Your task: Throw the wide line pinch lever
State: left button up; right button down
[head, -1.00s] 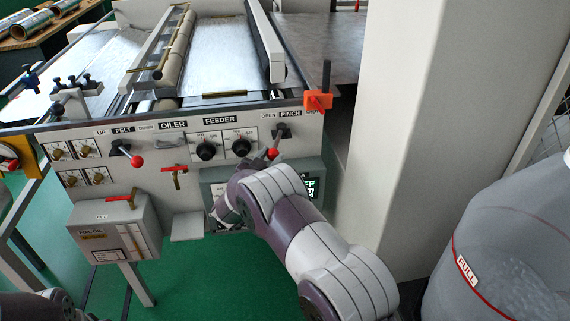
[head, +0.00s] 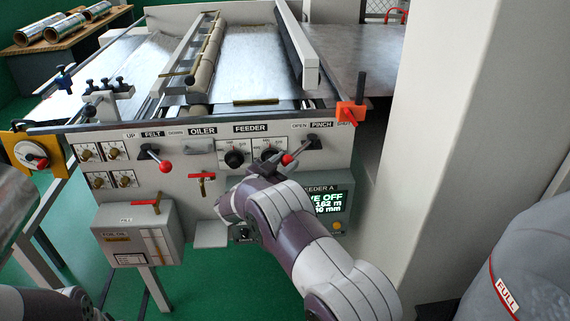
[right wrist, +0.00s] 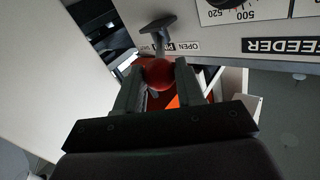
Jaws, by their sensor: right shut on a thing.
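The pinch lever (head: 313,141) is at the right end of the machine's front panel, under the OPEN and PINCH labels. Its black arm slants down and left to a red ball knob (head: 287,159). My right gripper (head: 272,168) is at that knob. In the right wrist view the red knob (right wrist: 159,76) sits between the two fingers of the gripper (right wrist: 160,66), which is shut on it. The black lever hub (right wrist: 157,24) shows beyond. In the head view my right arm partly hides the fingers. My left gripper is out of view.
The felt lever (head: 165,167) and feeder dials (head: 234,158) are left on the same panel. A display (head: 326,203) is below the pinch lever. An orange clamp (head: 350,112) is at the panel's top right corner. A white pillar (head: 430,130) stands right.

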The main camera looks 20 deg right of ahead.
jog(key=shift+w+a+r, duration=0.2)
jog(key=shift+w+r, duration=0.05)
jog(key=shift+r, duration=0.35)
jog(key=c, duration=0.8)
grip_release()
jog(key=shift+w, duration=0.1)
jog(key=shift+o, duration=0.4)
jog(key=shift+w+a+f, duration=0.15)
jog(key=shift+w+f, duration=0.1)
jog(key=shift+f, duration=0.1)
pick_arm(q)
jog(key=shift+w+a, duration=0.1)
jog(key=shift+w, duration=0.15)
pick_arm(e)
jog(key=shift+s+f, duration=0.1)
jog(key=shift+s, duration=0.05)
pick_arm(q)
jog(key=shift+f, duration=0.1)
pick_arm(e)
jog(key=shift+f, duration=0.1)
pick_arm(q)
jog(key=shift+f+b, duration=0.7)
jog(key=shift+b, duration=0.05)
pick_arm(e)
jog(key=v, duration=1.2)
jog(key=shift+s, duration=0.25)
